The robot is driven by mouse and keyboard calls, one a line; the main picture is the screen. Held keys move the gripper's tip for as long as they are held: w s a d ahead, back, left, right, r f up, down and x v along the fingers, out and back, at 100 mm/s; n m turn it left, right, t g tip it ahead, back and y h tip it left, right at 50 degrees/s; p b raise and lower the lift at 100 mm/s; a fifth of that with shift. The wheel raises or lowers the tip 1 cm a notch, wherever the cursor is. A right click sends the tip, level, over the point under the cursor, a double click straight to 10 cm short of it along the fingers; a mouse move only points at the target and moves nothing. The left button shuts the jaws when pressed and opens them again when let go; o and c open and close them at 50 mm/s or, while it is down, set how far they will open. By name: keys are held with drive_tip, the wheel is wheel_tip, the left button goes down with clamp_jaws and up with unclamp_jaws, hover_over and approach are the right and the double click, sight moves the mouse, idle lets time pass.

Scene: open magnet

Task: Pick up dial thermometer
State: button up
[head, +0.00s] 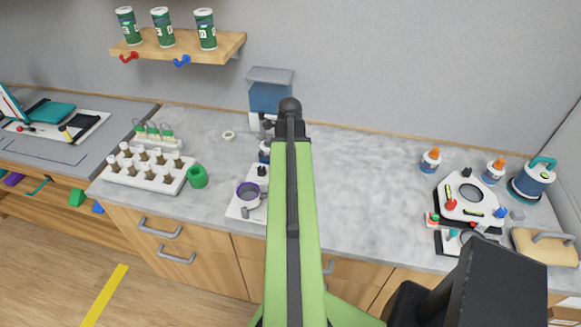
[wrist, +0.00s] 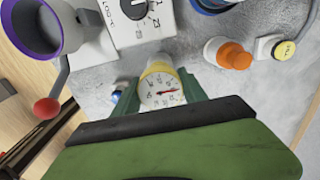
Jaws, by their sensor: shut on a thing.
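The dial thermometer (wrist: 161,92) shows in the wrist view, with a round white face, a red needle and a yellowish rim and collar. My gripper (wrist: 163,98) has its green fingers on both sides of it and is shut on it. The thermometer's lower part is hidden by the gripper. I cannot tell whether it touches the counter. In the head view my green arm covers the middle of the counter, and the thermometer cannot be made out there.
A white device with a black knob (wrist: 140,18), a purple-rimmed cup (wrist: 36,30) and an orange-capped bottle (wrist: 231,54) are close by. In the head view, a vial rack (head: 146,168) stands left and a round-topped device (head: 468,200) right. The counter (head: 370,190) right of my arm is clear.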

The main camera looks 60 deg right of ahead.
drive_tip(key=shift+c, duration=1.1)
drive_tip(key=shift+r, duration=0.1)
